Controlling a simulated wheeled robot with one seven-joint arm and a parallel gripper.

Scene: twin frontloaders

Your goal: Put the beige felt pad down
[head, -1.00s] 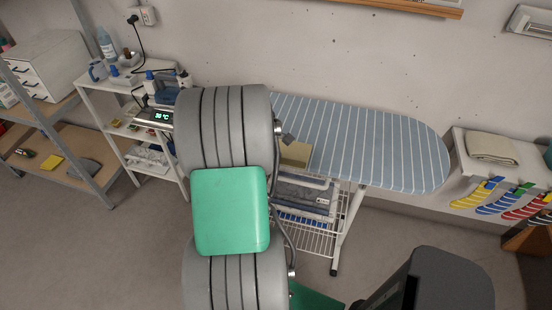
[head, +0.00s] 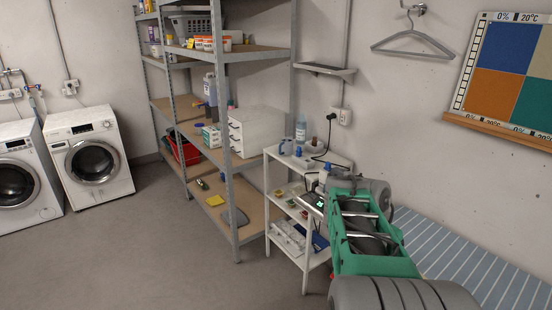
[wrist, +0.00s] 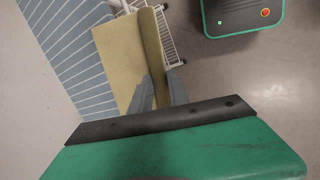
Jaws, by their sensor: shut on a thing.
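The beige felt pad (wrist: 118,58) shows in the wrist view as a flat tan sheet with a raised or folded strip along its right side. My gripper (wrist: 161,78) is shut on that strip, one grey finger on each side. The blue striped ironing board (wrist: 62,42) lies beside and behind the pad in the wrist view. I cannot tell whether the pad touches it. In the head view part of the board (head: 470,262) shows at lower right. My arm hides much there, and the pad and gripper do not show.
A white trolley (head: 284,205) with small items stands left of the board. A grey metal shelf unit (head: 225,190) is further left, then two washing machines (head: 88,160). The floor (head: 130,255) in front is clear. A wire rack (wrist: 166,38) shows near the pad.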

